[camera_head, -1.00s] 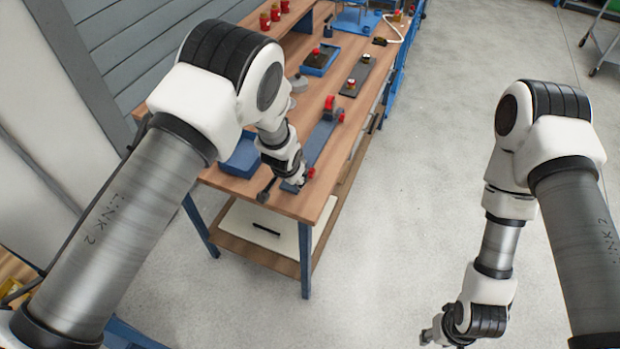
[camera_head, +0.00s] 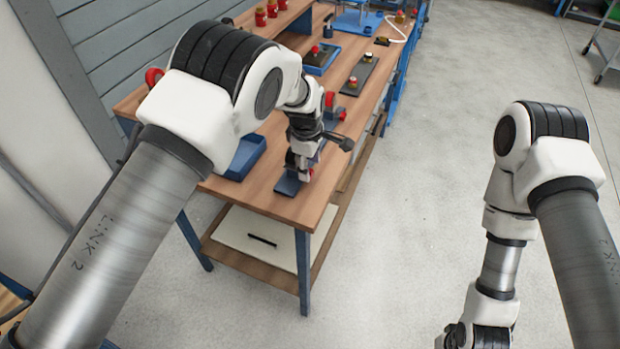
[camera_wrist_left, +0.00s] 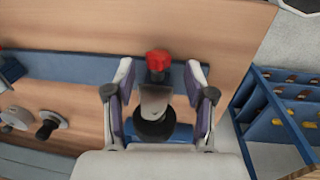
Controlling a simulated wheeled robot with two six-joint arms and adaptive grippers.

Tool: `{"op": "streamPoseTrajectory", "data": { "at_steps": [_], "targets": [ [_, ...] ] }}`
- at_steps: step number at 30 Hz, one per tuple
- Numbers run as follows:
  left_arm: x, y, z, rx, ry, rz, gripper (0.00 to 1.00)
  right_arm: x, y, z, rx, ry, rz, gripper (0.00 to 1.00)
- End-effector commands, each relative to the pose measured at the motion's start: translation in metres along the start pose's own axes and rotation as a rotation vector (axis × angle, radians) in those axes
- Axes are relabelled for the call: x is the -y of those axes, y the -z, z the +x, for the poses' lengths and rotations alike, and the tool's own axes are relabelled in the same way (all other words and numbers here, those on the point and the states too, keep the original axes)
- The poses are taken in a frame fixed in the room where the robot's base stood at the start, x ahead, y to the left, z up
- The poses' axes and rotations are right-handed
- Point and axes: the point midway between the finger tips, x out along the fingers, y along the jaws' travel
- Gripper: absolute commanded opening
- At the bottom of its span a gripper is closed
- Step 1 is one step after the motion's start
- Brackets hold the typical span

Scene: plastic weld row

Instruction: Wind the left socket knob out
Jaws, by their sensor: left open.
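The red knob (camera_wrist_left: 158,61) shows in the left wrist view at the blue-grey bar (camera_wrist_left: 65,66), between the tips of my open left gripper (camera_wrist_left: 160,72). A pale cylinder with a dark round collar (camera_wrist_left: 155,127) lies below the knob in that view, between the fingers. I see gaps on both sides of the knob. In the head view my left gripper (camera_head: 301,172) is over the near end of the blue-grey bar (camera_head: 287,186), and the knob there is mostly hidden. My right gripper (camera_head: 452,336) is cut off at the bottom edge, away from the table.
A blue tray (camera_head: 243,158) stands left of the bar on the wooden table. Red clamp parts (camera_head: 338,113) stand at the bar's far end. A dark plate with a small red-topped part (camera_head: 356,76) lies farther back.

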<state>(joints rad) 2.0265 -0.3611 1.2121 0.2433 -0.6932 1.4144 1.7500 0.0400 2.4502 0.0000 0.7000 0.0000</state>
Motion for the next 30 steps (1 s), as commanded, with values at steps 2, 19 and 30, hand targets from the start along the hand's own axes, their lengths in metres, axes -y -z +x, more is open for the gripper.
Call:
{"op": "streamPoseTrajectory", "data": {
  "at_steps": [2, 19, 30],
  "targets": [
    [0.000, 0.000, 0.023, 0.000, -0.002, 0.000, 0.55, 0.000, 0.000, 0.020, 0.000, 0.000, 0.000, 0.40],
    [0.000, 0.000, 0.029, -0.001, -0.001, 0.002, 0.00, 0.000, 0.000, 0.023, 0.000, 0.000, 0.000, 0.40],
    [0.003, 0.000, 0.029, 0.002, -0.110, 0.002, 0.00, 0.000, 0.000, 0.015, 0.000, 0.000, 0.000, 0.40]
  ]
}}
